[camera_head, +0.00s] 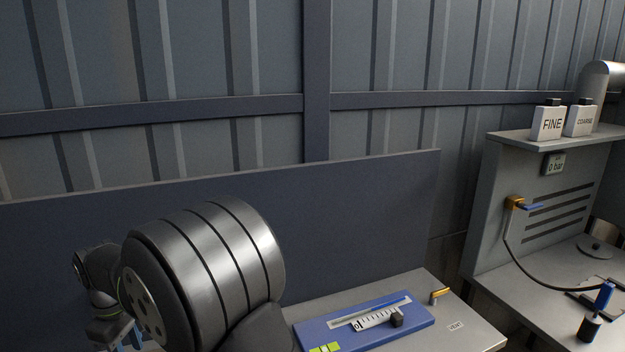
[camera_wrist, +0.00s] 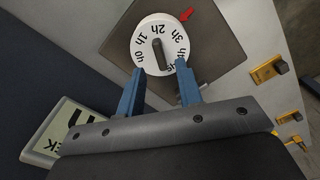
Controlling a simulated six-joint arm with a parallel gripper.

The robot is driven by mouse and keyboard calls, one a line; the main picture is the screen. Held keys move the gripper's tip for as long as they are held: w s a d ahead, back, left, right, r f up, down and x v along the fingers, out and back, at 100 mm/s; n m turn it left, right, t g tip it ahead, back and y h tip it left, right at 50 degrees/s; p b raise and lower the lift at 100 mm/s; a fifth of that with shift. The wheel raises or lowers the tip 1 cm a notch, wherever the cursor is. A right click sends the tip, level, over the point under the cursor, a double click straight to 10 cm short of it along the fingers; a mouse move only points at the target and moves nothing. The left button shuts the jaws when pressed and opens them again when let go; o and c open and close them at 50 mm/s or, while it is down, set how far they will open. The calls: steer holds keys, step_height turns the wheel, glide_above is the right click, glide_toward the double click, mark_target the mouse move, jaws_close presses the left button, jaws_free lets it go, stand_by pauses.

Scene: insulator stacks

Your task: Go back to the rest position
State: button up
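My gripper (camera_wrist: 160,68) has its two blue fingers spread apart with nothing held between them. A white round dial (camera_wrist: 147,27) with hour marks and a dark pointer lies just past the fingertips, on a grey-brown plate (camera_wrist: 205,50) with a red arrow at the dial's edge. I cannot tell if the fingertips touch the dial. In the head view my arm fills the lower left, and a bit of the blue fingers (camera_head: 127,336) shows at the bottom left, mostly hidden by the arm.
A blue panel with a slider scale (camera_head: 415,317) lies on a bench. To the right is a bench with a hose, a blue-handled valve (camera_head: 531,207), and FINE (camera_head: 548,124) and COARSE (camera_head: 580,121) containers on a shelf. The wrist view shows a display (camera_wrist: 60,128) and brass fittings (camera_wrist: 266,71).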

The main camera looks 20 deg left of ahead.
steer(key=shift+f, duration=1.9)
steer(key=shift+r, duration=0.1)
step_height(320, 180, up, 17)
step_height(320, 180, down, 17)
steer(key=shift+f, duration=0.1)
steer(key=shift+m, duration=0.3)
steer(key=m, duration=0.3)
steer(key=shift+m, duration=0.4)
steer(key=m, duration=0.5)
steer(key=shift+m, duration=0.3)
steer(key=shift+r, duration=2.2)
